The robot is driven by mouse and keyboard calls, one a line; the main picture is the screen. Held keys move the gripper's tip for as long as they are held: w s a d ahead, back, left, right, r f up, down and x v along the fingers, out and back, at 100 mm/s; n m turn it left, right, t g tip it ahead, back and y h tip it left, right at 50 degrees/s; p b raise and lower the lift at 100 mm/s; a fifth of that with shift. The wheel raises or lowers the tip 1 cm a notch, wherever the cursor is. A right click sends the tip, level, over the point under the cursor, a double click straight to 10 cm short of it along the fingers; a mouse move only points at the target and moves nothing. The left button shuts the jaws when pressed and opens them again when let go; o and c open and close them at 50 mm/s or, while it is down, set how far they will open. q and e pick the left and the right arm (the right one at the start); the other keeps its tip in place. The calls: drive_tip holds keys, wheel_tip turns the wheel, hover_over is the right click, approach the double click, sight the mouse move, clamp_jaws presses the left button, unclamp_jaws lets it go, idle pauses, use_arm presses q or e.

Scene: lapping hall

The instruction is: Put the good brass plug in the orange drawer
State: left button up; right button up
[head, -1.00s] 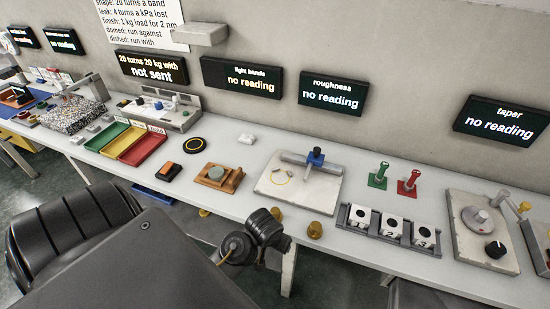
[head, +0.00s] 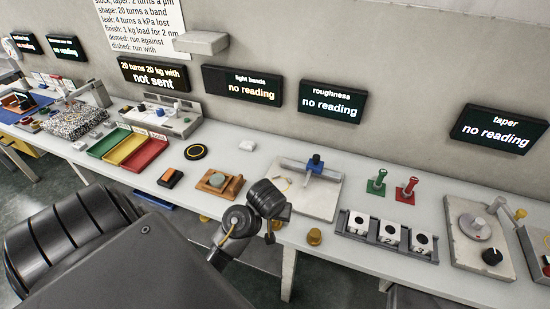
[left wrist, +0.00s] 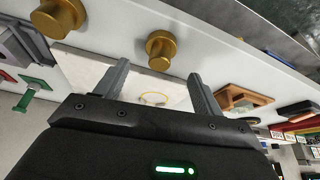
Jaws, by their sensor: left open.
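Two brass plugs stand near the front edge of the bench. The right one (head: 314,236) is clear in the head view and also shows in the left wrist view (left wrist: 60,17). The left one (head: 277,225) is partly covered by my left gripper (head: 284,212) in the head view. In the left wrist view this left plug (left wrist: 160,48) lies beyond the open, empty jaws (left wrist: 158,72), roughly in line with the gap, apart from the fingers. I cannot tell which plug is good. My right gripper is out of view.
A stone plate with a blue-topped gauge (head: 315,163) lies behind the plugs. A wooden holder (head: 219,184) and green, yellow and red trays (head: 127,149) are to the left. Bare bench lies between.

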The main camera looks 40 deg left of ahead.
use_arm(q)
drive_tip(key=x, duration=0.4)
drive_tip(key=shift+f, duration=0.15)
drive_tip(key=shift+w+f, duration=0.1)
drive_tip(key=shift+f, duration=0.35)
drive_tip(key=c, duration=1.4)
drive_tip(key=shift+p, duration=0.3)
drive_tip(key=shift+c, duration=0.2)
